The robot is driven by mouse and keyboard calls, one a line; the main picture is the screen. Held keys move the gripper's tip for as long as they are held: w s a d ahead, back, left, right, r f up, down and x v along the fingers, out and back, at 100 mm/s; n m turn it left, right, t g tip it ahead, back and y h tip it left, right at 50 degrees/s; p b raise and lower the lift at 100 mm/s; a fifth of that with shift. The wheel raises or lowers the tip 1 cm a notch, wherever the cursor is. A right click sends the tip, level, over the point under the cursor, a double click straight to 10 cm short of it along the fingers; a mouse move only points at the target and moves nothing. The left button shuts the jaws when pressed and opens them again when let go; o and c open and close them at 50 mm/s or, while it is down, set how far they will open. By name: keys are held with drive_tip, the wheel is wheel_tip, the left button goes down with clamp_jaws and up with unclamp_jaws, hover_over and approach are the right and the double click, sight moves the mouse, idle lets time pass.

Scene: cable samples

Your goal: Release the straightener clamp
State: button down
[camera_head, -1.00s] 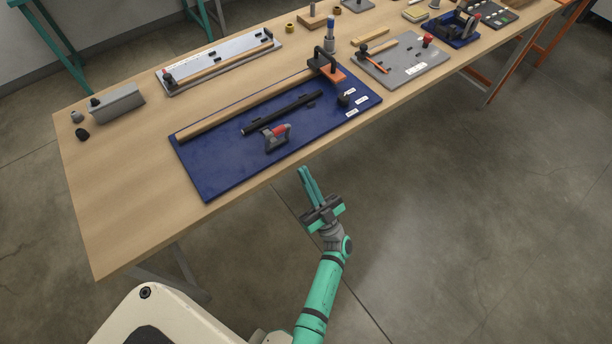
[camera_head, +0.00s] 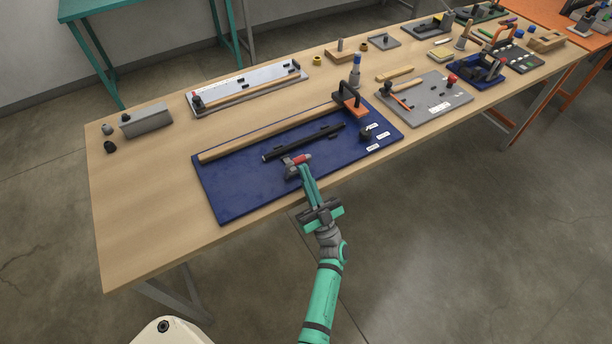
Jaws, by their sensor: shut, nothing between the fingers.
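The blue board (camera_head: 243,202) lies near the front edge of the table. On it are a grey clamp with a red grip (camera_head: 301,159), a black bar (camera_head: 304,142) behind that clamp and a long wooden rod (camera_head: 265,136) along the back. An orange block with a black handle (camera_head: 350,103) stands at the rod's right end. My gripper (camera_head: 307,171) is shut and empty, its teal fingers reaching over the board's front edge to the red-gripped clamp. The fingertips cover part of the clamp; whether they touch it I cannot tell.
A small black knob (camera_head: 366,133) and white labels are at the board's right. A grey plate with a red knob (camera_head: 425,97) lies farther right, a pale plate with a rod (camera_head: 249,88) behind.

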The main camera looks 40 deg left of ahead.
drive_tip(key=shift+w+d+r, duration=0.1)
drive_tip(key=shift+d, duration=0.05)
drive_tip(key=shift+x, duration=1.1)
drive_tip(key=shift+a, duration=0.2)
drive_tip(key=shift+d, duration=0.1)
drive_tip(key=s+d+f, duration=0.2)
drive_tip(key=d, duration=0.3)
drive_tip(key=s+d+f, duration=0.2)
drive_tip(key=d+f, duration=0.1)
drive_tip(key=d, duration=0.3)
drive_tip(key=shift+s+f, duration=0.3)
drive_tip(key=shift+s, duration=0.1)
